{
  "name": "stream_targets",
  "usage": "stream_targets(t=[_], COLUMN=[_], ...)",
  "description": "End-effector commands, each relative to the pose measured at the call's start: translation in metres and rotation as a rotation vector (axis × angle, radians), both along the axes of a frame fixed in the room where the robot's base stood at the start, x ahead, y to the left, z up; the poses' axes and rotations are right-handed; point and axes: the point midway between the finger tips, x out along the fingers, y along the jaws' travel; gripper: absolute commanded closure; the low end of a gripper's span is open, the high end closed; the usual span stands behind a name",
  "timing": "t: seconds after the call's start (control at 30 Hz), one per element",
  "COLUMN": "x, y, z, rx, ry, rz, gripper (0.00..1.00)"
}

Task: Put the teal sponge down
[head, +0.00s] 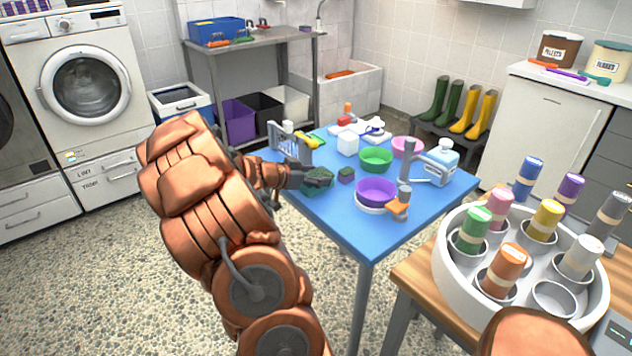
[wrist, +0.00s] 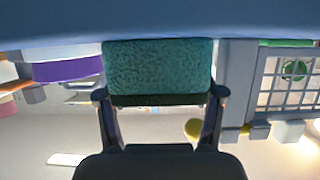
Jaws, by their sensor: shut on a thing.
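The teal sponge (wrist: 158,68) is between the two fingers of my gripper (wrist: 160,98) in the wrist view, which looks upside down. The gripper is shut on it. In the head view my gripper (head: 304,178) reaches over the near left part of the blue table (head: 335,222). The sponge (head: 319,178) shows there as a dark green block at its tip. The sponge is very close to the tabletop; I cannot tell whether it touches.
A grey rack (head: 290,143) stands behind the gripper. The table's near left corner is clear.

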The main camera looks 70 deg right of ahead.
Motion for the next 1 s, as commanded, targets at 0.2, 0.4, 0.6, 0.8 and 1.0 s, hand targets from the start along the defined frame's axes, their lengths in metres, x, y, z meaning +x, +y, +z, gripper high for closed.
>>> stream_targets(t=[0.2,0.4,0.6,0.8,1.0], x=[0.000,0.000,0.000,0.005,0.014], y=[0.000,0.000,0.000,0.015,0.054], z=[0.000,0.003,0.022,0.036,0.041], rx=[0.000,0.000,-0.003,-0.001,-0.004], ry=[0.000,0.000,-0.003,0.001,-0.003], rz=[0.000,0.000,0.000,0.004,0.006], gripper=[0.50,0.50,0.50,0.50,0.50])
